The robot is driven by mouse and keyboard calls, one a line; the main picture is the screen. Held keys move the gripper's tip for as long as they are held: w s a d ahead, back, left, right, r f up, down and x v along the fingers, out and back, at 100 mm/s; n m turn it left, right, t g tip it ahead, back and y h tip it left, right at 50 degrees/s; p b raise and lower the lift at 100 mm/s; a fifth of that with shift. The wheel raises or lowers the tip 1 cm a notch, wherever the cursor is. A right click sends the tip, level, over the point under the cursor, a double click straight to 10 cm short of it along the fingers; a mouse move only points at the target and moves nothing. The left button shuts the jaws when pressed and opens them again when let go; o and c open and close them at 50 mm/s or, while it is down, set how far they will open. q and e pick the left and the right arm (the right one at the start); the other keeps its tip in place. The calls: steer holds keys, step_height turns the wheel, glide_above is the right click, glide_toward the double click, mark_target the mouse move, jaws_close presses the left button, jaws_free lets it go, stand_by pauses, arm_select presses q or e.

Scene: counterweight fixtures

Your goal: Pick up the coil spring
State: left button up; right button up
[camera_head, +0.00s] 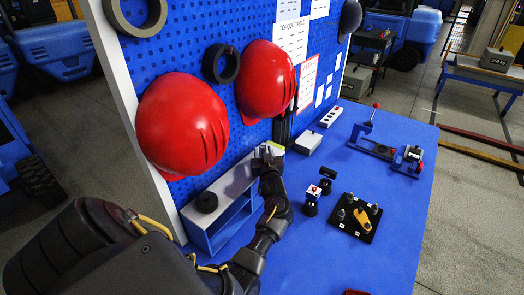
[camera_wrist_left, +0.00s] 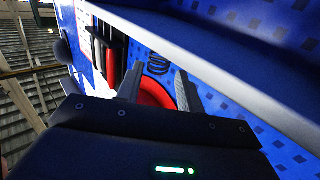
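My left gripper (camera_head: 268,152) reaches over the far end of the white-topped shelf unit by the pegboard. In the left wrist view the same gripper (camera_wrist_left: 158,92) has its two fingers apart, with nothing held between them. A small black coiled thing, which looks like the coil spring (camera_wrist_left: 157,65), shows beyond the fingertips against blue. It is apart from the fingers. I cannot make out the spring in the head view, where my gripper may hide it. My right gripper is not in view.
The shelf unit (camera_head: 225,187) carries a black ring (camera_head: 207,201). Red helmets (camera_head: 182,125) hang on the blue pegboard (camera_head: 195,50) close to my left arm. A black fixture plate (camera_head: 352,228) and a blue clamp fixture (camera_head: 372,150) stand on the blue table (camera_head: 385,225). The table's front middle is mostly clear.

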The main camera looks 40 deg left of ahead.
mark_target(262, 145)
arm_select(q)
steer(key=shift+w+a+r, duration=0.15)
steer(key=shift+w+r, duration=0.05)
steer(key=shift+f+p+x, duration=0.15)
steer(key=shift+p+x, duration=0.4)
steer(key=shift+x, duration=0.6)
steer(key=shift+f+p+x, duration=0.15)
steer(key=shift+p+x, duration=0.4)
steer(key=shift+x, duration=0.65)
steer(key=c, duration=0.7)
steer(key=shift+c, duration=0.2)
